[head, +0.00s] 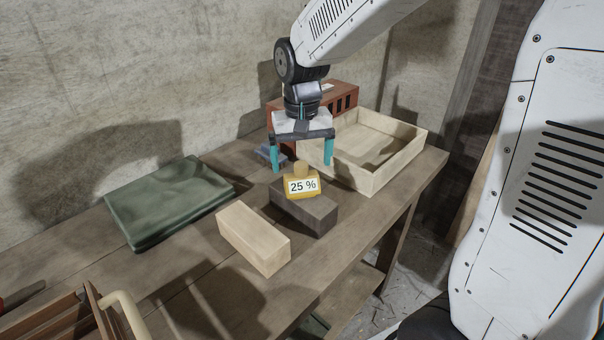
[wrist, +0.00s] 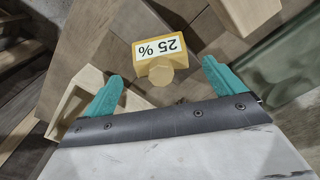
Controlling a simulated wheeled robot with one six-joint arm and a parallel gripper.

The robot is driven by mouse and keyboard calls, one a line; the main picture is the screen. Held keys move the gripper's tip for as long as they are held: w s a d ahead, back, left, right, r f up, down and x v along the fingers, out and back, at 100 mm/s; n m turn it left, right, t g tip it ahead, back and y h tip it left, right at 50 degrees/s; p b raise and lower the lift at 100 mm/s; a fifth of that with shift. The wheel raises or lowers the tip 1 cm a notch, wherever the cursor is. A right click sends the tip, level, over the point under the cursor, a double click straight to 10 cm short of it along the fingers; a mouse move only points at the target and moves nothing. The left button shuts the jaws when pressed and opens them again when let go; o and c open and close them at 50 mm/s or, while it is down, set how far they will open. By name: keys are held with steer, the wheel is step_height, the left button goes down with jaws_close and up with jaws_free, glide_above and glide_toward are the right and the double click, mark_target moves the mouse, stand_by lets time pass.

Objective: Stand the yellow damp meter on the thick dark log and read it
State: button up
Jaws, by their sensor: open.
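The yellow damp meter (head: 302,186) stands upright on the dark timber block (head: 318,219), and its white display reads "25 %". The display also shows upside down in the wrist view, on the meter (wrist: 160,50) just beyond my fingertips. My gripper (head: 302,169) is open, with its teal fingers spread to either side of the meter's knob. The fingers are apart from the meter and nothing is held. The dark block is a squared piece lying on the bench, partly hidden under the meter.
A pale timber block (head: 254,238) lies left of the dark one. A folded green cloth (head: 170,202) lies farther left. A small grey item (head: 268,155) is partly hidden by my gripper.

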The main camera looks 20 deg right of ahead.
step_height(320, 180, up, 6)
steer(key=shift+f, duration=0.1)
steer(key=shift+r, duration=0.3)
steer(key=shift+s+r, duration=0.15)
steer(key=shift+s, duration=0.1)
steer(key=s+d+n+t, duration=0.1)
steer(key=s+d+n, duration=0.1)
steer(key=s, duration=2.1)
steer(key=shift+s+d, duration=0.3)
steer(key=shift+d, duration=0.3)
